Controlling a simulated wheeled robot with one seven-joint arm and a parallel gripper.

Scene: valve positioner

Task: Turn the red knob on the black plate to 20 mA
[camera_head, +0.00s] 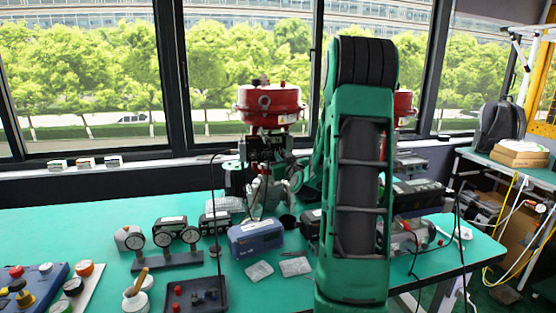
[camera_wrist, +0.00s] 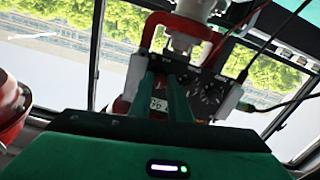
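The black plate (camera_wrist: 212,88) shows in the wrist view with pale markings and round dials, upright below a grey and red fitting. In the head view a dark plate (camera_head: 264,150) sits under the red actuator, small and hard to read. My gripper (camera_wrist: 164,76) reaches up to the left part of the plate in the wrist view. Its two dark green fingers stand slightly apart, with a white label showing between them. I cannot make out the red knob; the fingers cover part of the plate. Whether the fingertips touch or hold anything is not clear.
My green arm blocks the middle right of the head view. The green table (camera_head: 100,228) carries gauges (camera_head: 176,232), a blue device (camera_head: 256,238) and a dark box (camera_head: 195,294) with red parts. The red actuator (camera_head: 270,103) stands above the plate. Cables hang near the plate's right.

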